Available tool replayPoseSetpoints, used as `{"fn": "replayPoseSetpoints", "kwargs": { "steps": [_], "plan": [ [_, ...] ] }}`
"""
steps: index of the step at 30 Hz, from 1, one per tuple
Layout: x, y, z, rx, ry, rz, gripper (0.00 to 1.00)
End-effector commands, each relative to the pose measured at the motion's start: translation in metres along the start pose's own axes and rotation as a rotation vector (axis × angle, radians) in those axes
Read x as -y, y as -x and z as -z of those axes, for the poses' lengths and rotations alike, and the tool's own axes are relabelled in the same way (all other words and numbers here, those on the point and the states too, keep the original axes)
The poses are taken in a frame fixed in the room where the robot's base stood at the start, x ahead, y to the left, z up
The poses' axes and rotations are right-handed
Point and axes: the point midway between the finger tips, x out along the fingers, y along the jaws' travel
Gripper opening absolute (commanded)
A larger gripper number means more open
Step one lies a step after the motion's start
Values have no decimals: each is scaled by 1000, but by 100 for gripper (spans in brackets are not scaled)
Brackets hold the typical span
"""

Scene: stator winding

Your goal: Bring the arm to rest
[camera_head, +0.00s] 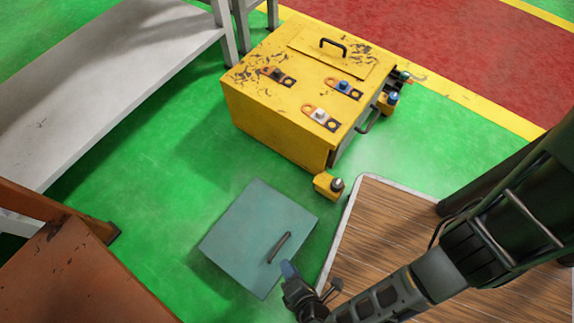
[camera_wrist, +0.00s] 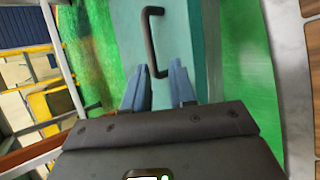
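My gripper (camera_head: 290,272) is at the lower middle of the head view, at the lower right edge of a teal panel. In the wrist view its two blue fingers (camera_wrist: 158,70) stand apart, with no object visibly clamped between them. The flat teal panel (camera_head: 237,235) lies on the green floor, with a dark bar handle (camera_head: 279,247) on its face. In the wrist view the handle (camera_wrist: 149,35) shows just beyond the fingertips. The distance between fingertips and handle is hard to tell.
A worn yellow box (camera_head: 268,112) stands behind the panel, with a black-handled lid and several terminals. A small yellow block (camera_head: 326,186) sits at its front corner. A grey bench (camera_head: 100,85) is at left, an orange-brown surface (camera_head: 75,280) at lower left, a wood-topped platform (camera_head: 375,225) at right.

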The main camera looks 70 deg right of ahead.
Motion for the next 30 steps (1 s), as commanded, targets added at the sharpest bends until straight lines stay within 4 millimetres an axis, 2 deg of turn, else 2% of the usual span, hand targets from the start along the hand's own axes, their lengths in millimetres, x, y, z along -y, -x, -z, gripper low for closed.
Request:
{"fn": "replayPoseSetpoints", "kwargs": {
  "steps": [4, 22, 26, 30],
  "plan": [
    [-3, 8, 0, 2, -3, -4, 26],
    [-4, 7, 0, 2, -9, -2, 26],
    [9, 15, -5, -19, -50, 71, 26],
    [35, 38, -15, -89, -186, 254, 26]
  ]
}}
